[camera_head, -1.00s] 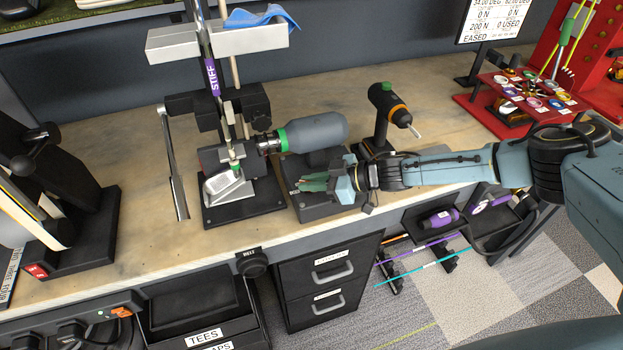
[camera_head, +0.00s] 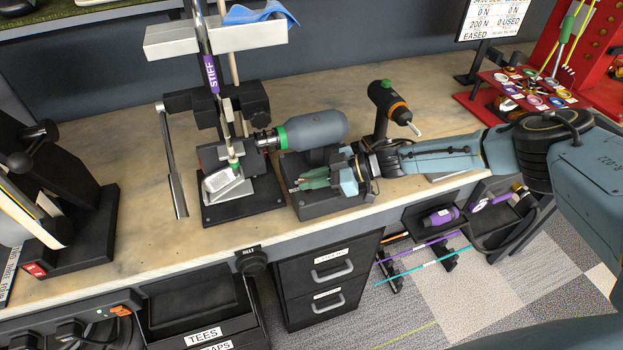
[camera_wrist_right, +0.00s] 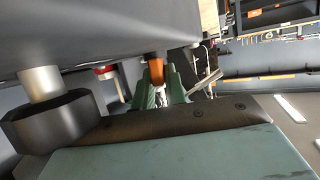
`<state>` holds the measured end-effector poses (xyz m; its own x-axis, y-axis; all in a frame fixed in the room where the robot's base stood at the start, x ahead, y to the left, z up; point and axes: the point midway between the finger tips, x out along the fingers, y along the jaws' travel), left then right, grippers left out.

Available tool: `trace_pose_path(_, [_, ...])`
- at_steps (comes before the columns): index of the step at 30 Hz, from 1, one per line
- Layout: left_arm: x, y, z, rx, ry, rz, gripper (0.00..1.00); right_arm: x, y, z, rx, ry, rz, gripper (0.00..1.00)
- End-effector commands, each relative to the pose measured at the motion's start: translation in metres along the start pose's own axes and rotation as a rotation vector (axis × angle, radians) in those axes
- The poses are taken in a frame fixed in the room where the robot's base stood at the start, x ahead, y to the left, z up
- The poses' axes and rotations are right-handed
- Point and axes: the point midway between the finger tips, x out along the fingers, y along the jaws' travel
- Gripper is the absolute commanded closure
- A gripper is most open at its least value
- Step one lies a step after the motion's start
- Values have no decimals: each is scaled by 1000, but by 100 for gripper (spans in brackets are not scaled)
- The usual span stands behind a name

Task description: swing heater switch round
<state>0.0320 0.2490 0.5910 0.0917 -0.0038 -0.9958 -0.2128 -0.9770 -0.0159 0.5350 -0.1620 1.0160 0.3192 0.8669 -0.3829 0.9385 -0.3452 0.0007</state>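The heater appears to be the grey cylinder (camera_head: 316,131) with a green collar, lying over a black base (camera_head: 330,207) on the bench. My right gripper (camera_head: 303,184) is low beside the cylinder, above the base, with its green fingers pointing left. In the right wrist view an orange-brown peg (camera_wrist_right: 156,68) hangs under a grey body and shows between the green fingers (camera_wrist_right: 160,88). It may be the heater switch. The fingers lie on both sides of it; I cannot tell whether they touch it. My left gripper is not in view.
A clamp stand (camera_head: 240,205) holding a club stands left of the heater. A black-and-orange drill-like tool (camera_head: 388,100) stands behind my right wrist. The bench between stand and left rig is clear.

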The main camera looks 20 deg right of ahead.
Motion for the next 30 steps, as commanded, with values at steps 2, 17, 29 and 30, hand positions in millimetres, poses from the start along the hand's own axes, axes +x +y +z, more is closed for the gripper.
trace_pose_path(2, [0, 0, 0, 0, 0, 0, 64, 0, 0, 0, 0, 0, 1, 76])
trace_pose_path(17, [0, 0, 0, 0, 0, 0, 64, -13, 1, 0, 1, 0, 3, 67])
trace_pose_path(29, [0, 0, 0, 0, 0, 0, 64, -99, 1, 0, 0, 0, 4, 67])
trace_pose_path(30, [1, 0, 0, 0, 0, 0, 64, -106, 1, 0, 0, 0, 4, 67])
